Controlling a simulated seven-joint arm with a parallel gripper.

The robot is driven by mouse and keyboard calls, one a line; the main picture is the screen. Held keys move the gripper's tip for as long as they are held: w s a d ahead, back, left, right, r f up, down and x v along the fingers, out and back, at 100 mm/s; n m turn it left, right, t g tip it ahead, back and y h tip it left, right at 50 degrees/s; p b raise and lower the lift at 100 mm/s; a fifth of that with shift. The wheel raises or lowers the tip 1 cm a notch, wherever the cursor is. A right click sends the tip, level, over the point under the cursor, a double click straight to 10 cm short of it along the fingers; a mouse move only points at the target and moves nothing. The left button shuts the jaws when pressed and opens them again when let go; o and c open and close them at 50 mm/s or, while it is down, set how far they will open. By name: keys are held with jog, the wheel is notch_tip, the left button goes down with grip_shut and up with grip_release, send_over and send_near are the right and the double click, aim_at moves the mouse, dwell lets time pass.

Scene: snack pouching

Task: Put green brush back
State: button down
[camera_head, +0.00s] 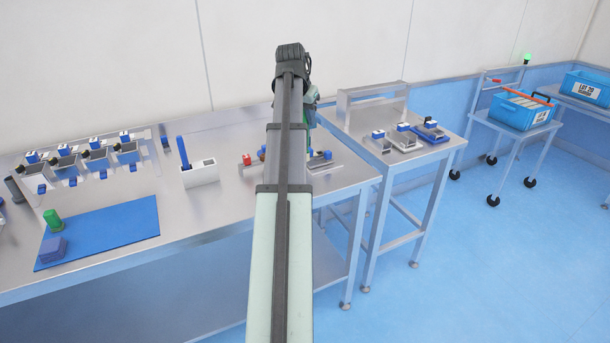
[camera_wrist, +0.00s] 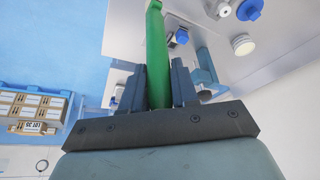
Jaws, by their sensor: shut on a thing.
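In the wrist view my gripper (camera_wrist: 157,82) is shut on the green brush (camera_wrist: 156,45). In the head view my arm hides the gripper and most or all of the brush. A white holder block (camera_head: 200,174) stands on the long steel table, left of my arm. A blue brush (camera_head: 183,153) stands upright in its left side. A dark opening shows in its right side, with nothing standing in it.
A blue mat (camera_head: 120,222) at the front left bears a green cylinder (camera_head: 52,219) and a purple block (camera_head: 52,250). Several blue-topped bins (camera_head: 127,148) stand behind it. A side table (camera_head: 375,155) holds small devices. A blue crate (camera_head: 523,112) stands on a cart at right.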

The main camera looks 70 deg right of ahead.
jog(key=shift+f, duration=5)
jog(key=c, duration=0.8)
grip_release()
jog(key=shift+c, duration=0.2)
jog(key=v, duration=1.2)
jog(key=shift+s, duration=0.15)
